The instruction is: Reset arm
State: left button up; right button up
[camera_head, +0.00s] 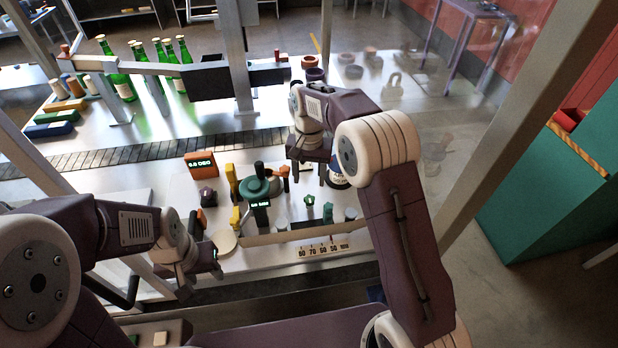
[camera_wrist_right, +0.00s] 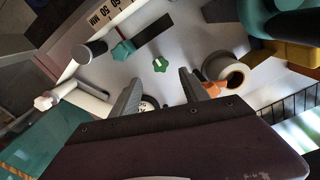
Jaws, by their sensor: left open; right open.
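My right gripper (camera_head: 308,170) hangs over the white work plate, right of the green-headed device (camera_head: 262,187). In the right wrist view its two fingers (camera_wrist_right: 160,95) are apart with nothing held between them. A round dark-and-white item (camera_head: 337,178) is partly hidden beside the right gripper; part of it shows behind the fingers in the wrist view. My left gripper (camera_head: 198,262) is low at the left front edge of the plate, near a round beige disc (camera_head: 224,241). It is open and seems empty, though its fingers are small and partly hidden.
Several green bottles (camera_head: 122,78) stand behind the dark conveyor (camera_head: 120,150). A box with a green display (camera_head: 201,165), a green knob (camera_head: 309,200) and a scale strip (camera_head: 322,248) are on the plate. Metal posts (camera_head: 235,60) frame the station. A teal cabinet (camera_head: 555,185) stands right.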

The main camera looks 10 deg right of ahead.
jog(key=s+d+r+b, duration=0.2)
jog(key=s+d+b, duration=0.1)
jog(key=s+d, duration=0.4)
pick_arm(q)
notch_tip(320, 180, down, 3)
jog(key=shift+s+f, duration=0.1)
jog(key=shift+f, duration=0.1)
jog(key=shift+r, duration=0.1)
pick_arm(e)
jog(key=s+f+n, duration=0.1)
jog(key=s+f, duration=0.2)
jog(key=s, duration=0.2)
jog(key=s+f+n, duration=0.1)
jog(key=s+f, duration=0.2)
jog(key=s, duration=0.2)
jog(key=s+f+n, duration=0.1)
jog(key=s+f, duration=0.2)
jog(key=s, duration=0.3)
jog(key=shift+s+d+t, duration=0.1)
jog(key=shift+d+t, duration=0.2)
jog(key=shift+t, duration=0.1)
jog(key=shift+w, duration=0.6)
jog(key=shift+w+n, duration=0.15)
jog(key=shift+n, duration=0.15)
